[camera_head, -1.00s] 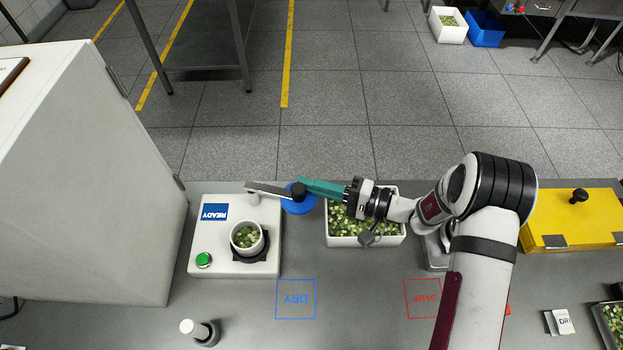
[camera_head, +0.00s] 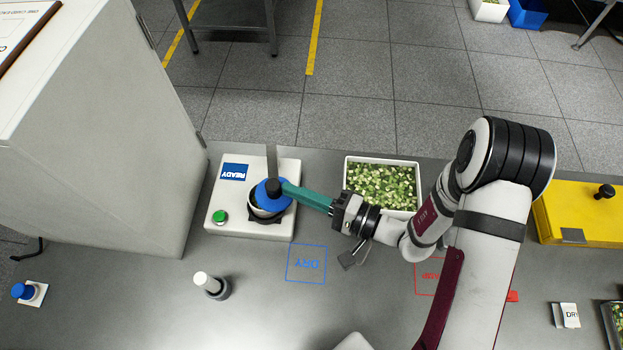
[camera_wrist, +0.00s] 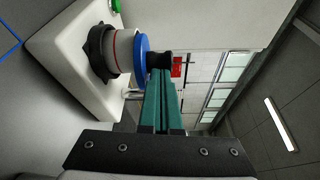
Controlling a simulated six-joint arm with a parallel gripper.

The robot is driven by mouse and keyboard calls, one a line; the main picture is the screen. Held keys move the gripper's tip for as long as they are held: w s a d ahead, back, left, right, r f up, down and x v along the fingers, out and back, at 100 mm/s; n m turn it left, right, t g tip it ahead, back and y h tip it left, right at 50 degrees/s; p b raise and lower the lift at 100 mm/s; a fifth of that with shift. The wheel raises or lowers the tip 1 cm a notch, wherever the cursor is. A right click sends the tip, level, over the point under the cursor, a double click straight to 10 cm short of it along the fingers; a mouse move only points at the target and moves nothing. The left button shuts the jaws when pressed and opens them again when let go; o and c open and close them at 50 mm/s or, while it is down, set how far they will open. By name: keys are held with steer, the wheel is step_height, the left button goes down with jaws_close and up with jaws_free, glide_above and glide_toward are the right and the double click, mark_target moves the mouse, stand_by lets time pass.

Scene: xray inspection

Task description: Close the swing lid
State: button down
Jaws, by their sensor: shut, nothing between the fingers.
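The swing lid (camera_head: 284,203) is a blue disc with a black knob (camera_head: 273,187), carried on a grey swing arm (camera_head: 271,158). It lies over most of the white cup (camera_head: 257,211) on the white device (camera_head: 232,213). In the wrist view the lid (camera_wrist: 142,50) is close against the mouth of the cup (camera_wrist: 121,52); I cannot tell whether it is fully seated. My gripper (camera_head: 284,188) has teal fingers, shut and empty, with their tips at the right side of the knob. The fingers (camera_wrist: 161,76) also reach the knob in the wrist view.
The device has a green button (camera_head: 220,217) and a READY label (camera_head: 235,172). A white bin of green pieces (camera_head: 382,163) stands behind my wrist. A white-topped cylinder (camera_head: 211,286) stands in front. A large grey cabinet (camera_head: 110,130) is at the left.

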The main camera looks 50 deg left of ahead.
steer(key=shift+s+a, duration=0.25)
steer(key=shift+s, duration=0.7)
steer(key=f+v, duration=0.1)
steer(key=v, duration=1.5)
steer(key=s+d+r+m+t+h, duration=0.3)
steer(key=d+r+m+h, duration=0.1)
steer(key=d+h, duration=0.3)
steer(key=s+d+r+m+t+h, duration=0.2)
steer(key=d+r+m+t+h, duration=0.2)
steer(key=d+r+h, duration=0.3)
steer(key=d+m, duration=0.1)
steer(key=d, duration=0.3)
steer(key=shift+s+d+r, duration=0.2)
steer(key=shift+s+d, duration=0.1)
steer(key=shift+s, duration=0.1)
